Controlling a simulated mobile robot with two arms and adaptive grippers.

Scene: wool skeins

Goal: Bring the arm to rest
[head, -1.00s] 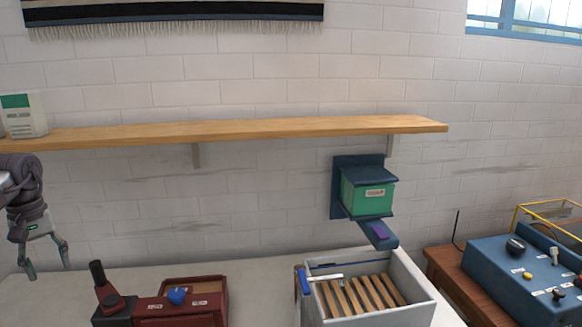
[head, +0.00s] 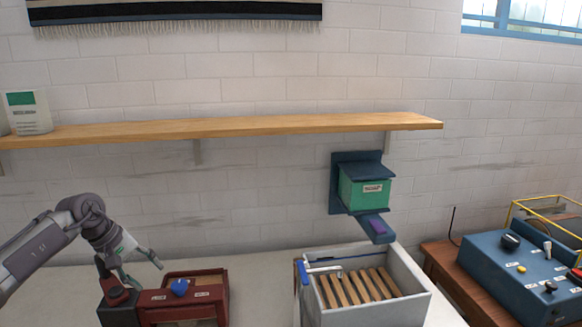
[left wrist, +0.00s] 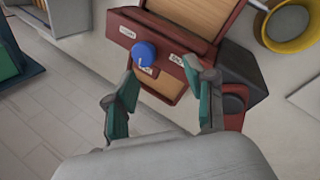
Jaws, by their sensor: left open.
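My left gripper (head: 133,276) is open and empty in the head view, above the left end of a dark red device (head: 212,283) with a blue knob (head: 180,288). In the left wrist view its two green-grey fingers (left wrist: 160,105) are spread apart, with the device (left wrist: 185,50) and the blue knob (left wrist: 144,54) beyond them. I cannot tell whether a finger touches the device. My left arm (head: 45,250) reaches in from the left edge. My right gripper is not in view.
A grey-white bin with wooden slats (head: 415,290) stands right of the device. A green box in a blue holder (head: 365,193) hangs on the wall. A wooden shelf (head: 260,126) runs above. A blue control box (head: 500,285) stands at right. A yellow container (left wrist: 270,40) shows in the left wrist view.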

